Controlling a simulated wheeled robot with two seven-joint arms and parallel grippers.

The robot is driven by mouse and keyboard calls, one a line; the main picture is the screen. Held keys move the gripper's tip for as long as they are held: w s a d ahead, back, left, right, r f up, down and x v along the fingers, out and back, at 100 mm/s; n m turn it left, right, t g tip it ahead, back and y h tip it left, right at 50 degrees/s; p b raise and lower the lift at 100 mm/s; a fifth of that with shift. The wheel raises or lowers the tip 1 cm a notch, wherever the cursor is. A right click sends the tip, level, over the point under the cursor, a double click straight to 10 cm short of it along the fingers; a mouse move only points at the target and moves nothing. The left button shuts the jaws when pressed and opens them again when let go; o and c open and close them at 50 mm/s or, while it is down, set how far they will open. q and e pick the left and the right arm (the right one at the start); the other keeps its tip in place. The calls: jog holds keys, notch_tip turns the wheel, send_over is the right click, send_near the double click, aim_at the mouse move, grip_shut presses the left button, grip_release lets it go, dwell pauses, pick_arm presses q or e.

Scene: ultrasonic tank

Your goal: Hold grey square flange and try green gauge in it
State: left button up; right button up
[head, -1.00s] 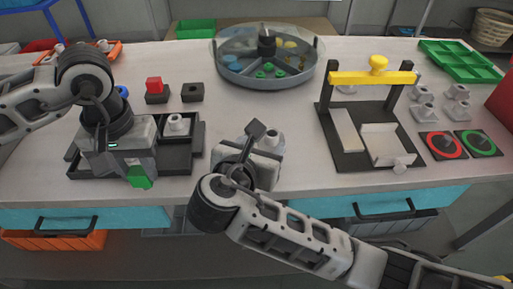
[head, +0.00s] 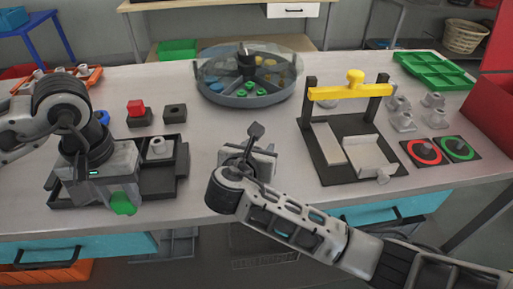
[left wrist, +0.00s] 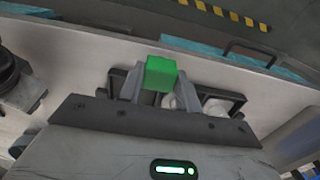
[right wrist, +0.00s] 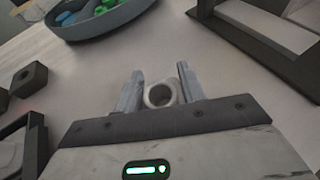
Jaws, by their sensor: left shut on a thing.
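My left gripper (head: 122,196) is shut on the green gauge (head: 123,204), a small block, and holds it near the front edge of the dark tray. The gauge also shows between the fingertips in the left wrist view (left wrist: 160,74). My right gripper (right wrist: 158,90) has its fingers apart on either side of a grey flange (right wrist: 160,105) with a round hole, at mid-table. Whether the fingers touch it is unclear. In the head view my right arm mostly hides this flange. Another grey flange (head: 158,148) stands in the dark tray.
The dark tray (head: 182,160) is at the left. A round divided tank (head: 246,98) stands at the back. A stand with a yellow bar (head: 350,91) is right of my right gripper. Several grey flanges (head: 433,101), red and green ring pads (head: 424,151) and a green tray (head: 432,70) lie farther right.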

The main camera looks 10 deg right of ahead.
jog(key=c, duration=0.6)
pick_arm(q)
jog(key=w+d+r, duration=0.3)
jog(key=w+d, duration=0.1)
jog(key=d, duration=0.3)
jog(key=w+d+r+m, duration=0.1)
jog(key=w+d+r, duration=0.15)
jog(key=d, duration=0.45)
jog(key=w+d+r, duration=0.3)
jog(key=w+d, duration=0.1)
jog(key=d, duration=0.3)
jog(key=w+d+f+n, duration=0.1)
jog(key=d+f, duration=0.3)
jog(key=f, duration=0.2)
jog(key=shift+d+f, duration=0.15)
